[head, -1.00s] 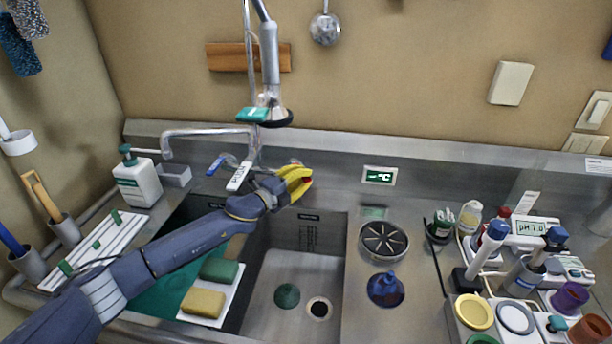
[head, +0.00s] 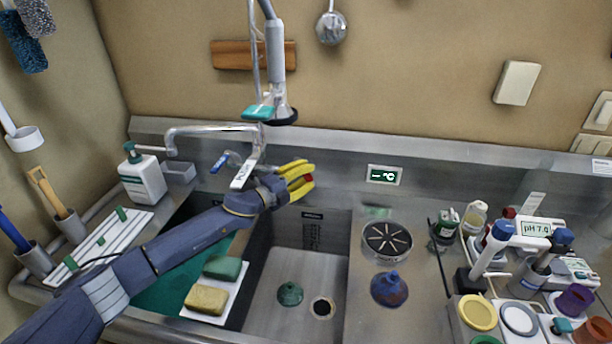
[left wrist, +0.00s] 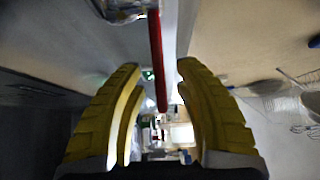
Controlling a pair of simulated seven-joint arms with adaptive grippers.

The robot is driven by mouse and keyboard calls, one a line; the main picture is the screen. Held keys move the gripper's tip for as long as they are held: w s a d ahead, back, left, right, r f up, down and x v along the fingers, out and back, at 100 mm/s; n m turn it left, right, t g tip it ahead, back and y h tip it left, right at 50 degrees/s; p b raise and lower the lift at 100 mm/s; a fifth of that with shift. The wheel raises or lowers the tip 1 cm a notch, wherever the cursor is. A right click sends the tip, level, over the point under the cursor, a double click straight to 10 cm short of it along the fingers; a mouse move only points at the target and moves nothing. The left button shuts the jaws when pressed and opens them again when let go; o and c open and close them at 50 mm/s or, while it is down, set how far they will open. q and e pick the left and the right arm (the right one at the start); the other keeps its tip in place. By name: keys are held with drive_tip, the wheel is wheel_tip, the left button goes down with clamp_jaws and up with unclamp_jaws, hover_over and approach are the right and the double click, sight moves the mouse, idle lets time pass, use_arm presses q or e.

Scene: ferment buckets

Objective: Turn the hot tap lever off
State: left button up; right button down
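The chrome tap (head: 215,129) stands at the back of the sink, with a blue lever (head: 220,163) on its left. The red hot lever (left wrist: 157,65) hangs between my fingers in the left wrist view, with a visible gap on each side. My left gripper (head: 308,178) has yellow fingers and is open just right of the tap's base; its fingers also show apart in the left wrist view (left wrist: 155,85). In the head view the gripper hides most of the red lever. My right gripper is not in view.
A spray head (head: 280,105) hangs above the tap, and a white tag (head: 242,175) hangs in front of it. A soap bottle (head: 142,178) stands at left. Sponges (head: 207,299) lie on a white board over the sink (head: 300,265). Bottles and instruments crowd the right counter.

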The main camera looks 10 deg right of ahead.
use_arm(q)
drive_tip(key=v, duration=1.2)
idle(0.3)
